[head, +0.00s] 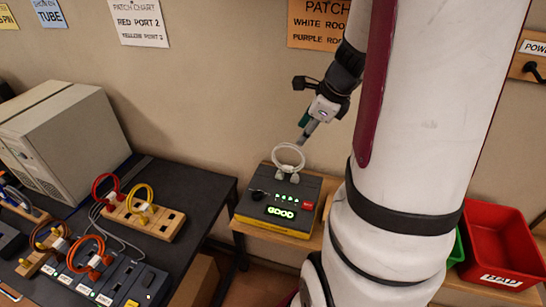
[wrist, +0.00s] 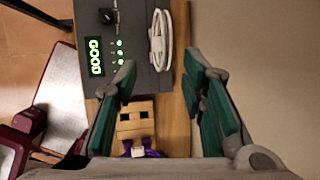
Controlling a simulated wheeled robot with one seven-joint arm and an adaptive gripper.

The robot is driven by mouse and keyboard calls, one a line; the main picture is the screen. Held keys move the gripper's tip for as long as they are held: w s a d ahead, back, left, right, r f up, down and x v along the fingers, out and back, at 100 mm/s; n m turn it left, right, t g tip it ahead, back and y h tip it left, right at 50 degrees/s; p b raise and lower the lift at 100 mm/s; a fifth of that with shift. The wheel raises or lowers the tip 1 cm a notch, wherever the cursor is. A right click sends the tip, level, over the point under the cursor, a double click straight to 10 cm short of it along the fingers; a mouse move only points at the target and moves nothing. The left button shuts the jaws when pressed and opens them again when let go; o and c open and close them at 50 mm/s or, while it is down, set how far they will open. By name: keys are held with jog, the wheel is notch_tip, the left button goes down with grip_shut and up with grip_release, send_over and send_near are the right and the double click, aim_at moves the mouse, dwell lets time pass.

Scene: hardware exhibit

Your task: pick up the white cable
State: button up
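The white cable (head: 289,157) is a looped lead standing on the right part of the grey and yellow tester box (head: 250,222). In the wrist view the white cable (wrist: 158,45) shows as a narrow white loop on the box, ahead of the fingertips. My gripper (head: 305,136) is above and slightly behind the cable in the head view. In the wrist view my gripper (wrist: 160,72) is open, its green-padded fingers wide apart with nothing held. The cable is beyond the fingertips and appears apart from them.
The box display (wrist: 95,56) reads GOOD in green. A wooden block (wrist: 135,118) with a purple cable (wrist: 138,149) lies below my fingers. A red bin (head: 500,243) stands right. The dark table (head: 190,185) holds several coloured cables and a computer case (head: 65,137).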

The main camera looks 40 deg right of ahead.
aim_at(293, 146)
jog(key=x, duration=0.5)
jog(key=shift+f+b, duration=0.1)
jog(key=shift+b, duration=0.25)
jog(key=x, duration=0.5)
jog(key=shift+w+d, duration=0.3)
grip_shut()
